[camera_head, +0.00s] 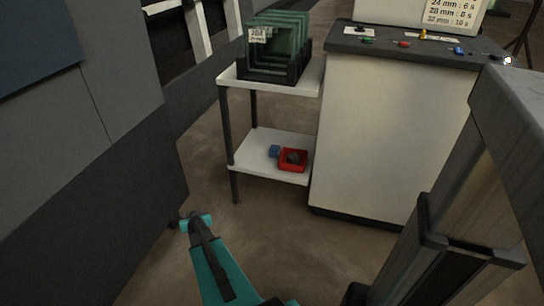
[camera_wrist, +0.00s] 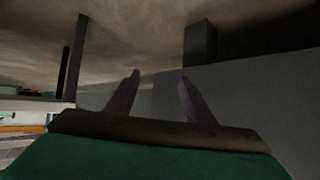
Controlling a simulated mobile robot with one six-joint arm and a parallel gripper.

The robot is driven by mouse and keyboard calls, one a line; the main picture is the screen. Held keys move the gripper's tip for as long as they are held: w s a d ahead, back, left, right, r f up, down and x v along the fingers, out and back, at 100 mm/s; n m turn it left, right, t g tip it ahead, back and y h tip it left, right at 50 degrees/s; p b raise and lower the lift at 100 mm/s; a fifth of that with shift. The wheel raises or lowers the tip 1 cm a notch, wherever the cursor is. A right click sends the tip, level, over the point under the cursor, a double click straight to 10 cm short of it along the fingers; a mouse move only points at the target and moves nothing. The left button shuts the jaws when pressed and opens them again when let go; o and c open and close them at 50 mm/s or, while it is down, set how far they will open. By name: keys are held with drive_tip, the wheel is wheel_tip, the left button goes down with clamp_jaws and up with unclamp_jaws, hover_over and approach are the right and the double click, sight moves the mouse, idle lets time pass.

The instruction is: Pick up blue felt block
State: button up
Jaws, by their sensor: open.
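The small blue felt block (camera_head: 275,151) sits on the lower white shelf of a cart, just left of a red tray (camera_head: 292,170). It is small and I cannot make out its surface. In the wrist view my gripper (camera_wrist: 160,84) is open, its two fingers apart with nothing visible between them. I cannot pick out the blue block in the wrist view. In the head view my teal arm reaches up from the bottom, in front of the cart and apart from it; the fingers are not clear there.
A white cabinet (camera_head: 370,140) with a dark top stands close on the right, a grey machine (camera_head: 90,170) on the left. Brown floor between is clear.

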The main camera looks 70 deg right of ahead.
drive_tip(key=s+d+r+m+g+h+b, duration=0.1)
drive_tip(key=s+d+r+m+h, duration=0.15)
drive_tip(key=s+d, duration=0.45)
drive_tip(key=s+d+r+m+g+h+b, duration=0.1)
drive_tip(key=s+d+r+h, duration=0.25)
drive_tip(key=d, duration=0.75)
drive_tip(key=s+d+r+m+g+h, duration=0.4)
drive_tip(key=s+d, duration=0.6)
drive_tip(key=s, duration=0.3)
drive_tip(key=shift+s+d+r+g, duration=0.15)
drive_tip(key=shift+d+r+g, duration=0.2)
drive_tip(key=shift+r+g, duration=0.45)
drive_tip(key=shift+d+r+b, duration=0.1)
drive_tip(key=shift+r+b, duration=0.05)
drive_tip(key=shift+b, duration=0.15)
drive_tip(key=b, duration=0.2)
approach(273, 151)
drive_tip(key=d, duration=0.3)
drive_tip(key=shift+d, duration=0.95)
drive_tip(key=shift+d, duration=0.1)
